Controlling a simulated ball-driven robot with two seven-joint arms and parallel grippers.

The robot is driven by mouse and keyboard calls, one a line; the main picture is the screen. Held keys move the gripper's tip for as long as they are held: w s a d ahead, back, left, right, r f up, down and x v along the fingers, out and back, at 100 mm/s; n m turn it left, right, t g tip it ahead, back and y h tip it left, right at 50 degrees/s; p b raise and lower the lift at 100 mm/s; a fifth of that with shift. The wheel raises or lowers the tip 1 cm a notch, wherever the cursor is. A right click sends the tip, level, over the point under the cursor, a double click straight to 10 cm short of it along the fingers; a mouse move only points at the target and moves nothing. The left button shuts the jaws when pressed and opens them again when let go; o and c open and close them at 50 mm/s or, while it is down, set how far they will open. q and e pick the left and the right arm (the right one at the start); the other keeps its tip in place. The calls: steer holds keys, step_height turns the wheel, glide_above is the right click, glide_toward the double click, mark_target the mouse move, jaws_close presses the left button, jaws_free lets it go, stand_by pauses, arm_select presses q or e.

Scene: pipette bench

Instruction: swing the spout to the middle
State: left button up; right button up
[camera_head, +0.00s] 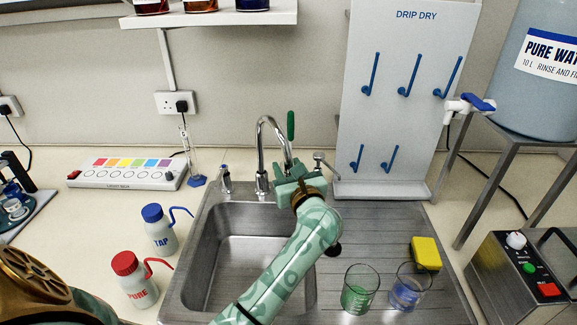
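The chrome tap with its curved spout (266,124) stands behind the sink, its arch bending over to the right. The spout's outlet end is down at my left gripper (290,168), which reaches up from the bottom of the view. The gripper's pale green fingers are at the spout's end. The gripper hides part of it, so I cannot tell whether they are closed on it. The sink basin (205,250) lies below, partly covered by my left arm. My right gripper is not in view.
A dark green upright handle (291,125) stands beside the spout. Tap levers (225,178) flank it. Two beakers, one with green liquid (357,296), and a yellow sponge (426,252) stand on the drainer. A TAP bottle (160,232) and a PURE bottle (136,285) stand left of the basin.

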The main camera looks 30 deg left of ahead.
arm_select(q)
jaws_close()
steer(key=s+a+m+t+h+p, duration=0.4)
steer(key=s+a+h, duration=0.1)
steer(key=s+a, duration=0.1)
steer(key=shift+s+a+m+t+h+p, duration=0.15)
steer(key=shift+s+m+t+h+p, duration=0.15)
steer(key=shift+s+t+h+p, duration=0.1)
stand_by(0.5)
jaws_free()
steer(key=b+v, duration=0.1)
steer(key=v, duration=1.5)
